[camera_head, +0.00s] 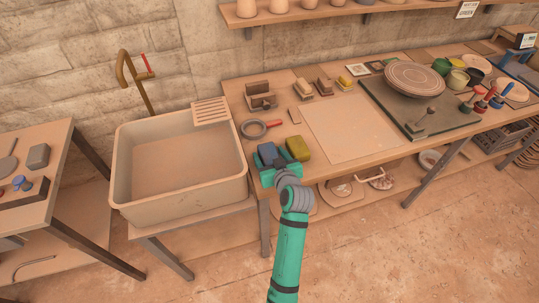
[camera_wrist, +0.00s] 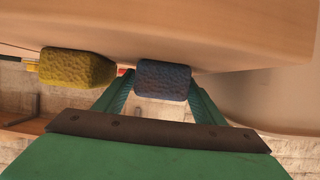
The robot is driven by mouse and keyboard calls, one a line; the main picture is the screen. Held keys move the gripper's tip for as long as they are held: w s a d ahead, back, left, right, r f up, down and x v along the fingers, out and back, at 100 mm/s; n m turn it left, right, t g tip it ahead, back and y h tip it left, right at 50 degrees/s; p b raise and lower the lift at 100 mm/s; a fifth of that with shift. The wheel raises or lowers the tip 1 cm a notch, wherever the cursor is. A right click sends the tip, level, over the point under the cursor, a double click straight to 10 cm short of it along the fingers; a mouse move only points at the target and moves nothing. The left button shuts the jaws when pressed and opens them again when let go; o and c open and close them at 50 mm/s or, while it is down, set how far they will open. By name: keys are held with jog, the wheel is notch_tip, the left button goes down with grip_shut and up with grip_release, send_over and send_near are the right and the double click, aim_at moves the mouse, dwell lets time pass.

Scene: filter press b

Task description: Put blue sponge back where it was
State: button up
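The blue sponge (camera_head: 267,153) is at the near left end of the worktable, close to the front edge and left of the yellow-green sponge (camera_head: 298,148). My gripper (camera_head: 277,170) is at the blue sponge. In the wrist view the blue sponge (camera_wrist: 163,80) sits between the two fingers of my gripper (camera_wrist: 162,98), with a finger against each side. The yellow-green sponge (camera_wrist: 77,68) is apart from the fingers there. Whether the blue sponge touches the tabletop is hard to tell.
A basin sink (camera_head: 180,190) with a slatted soap rack (camera_head: 210,111) stands left of the worktable. A ring-shaped tool with a red handle (camera_head: 258,129) lies behind the sponges. A pale board (camera_head: 350,130) lies to the right. Small blocks and brushes (camera_head: 323,86) line the back.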

jog(key=shift+r, duration=0.1)
jog(key=shift+s+d+r, duration=0.1)
jog(key=shift+s, duration=0.1)
jog(key=v, duration=1.1)
jog(key=shift+s+r, duration=0.15)
jog(key=shift+s, duration=0.15)
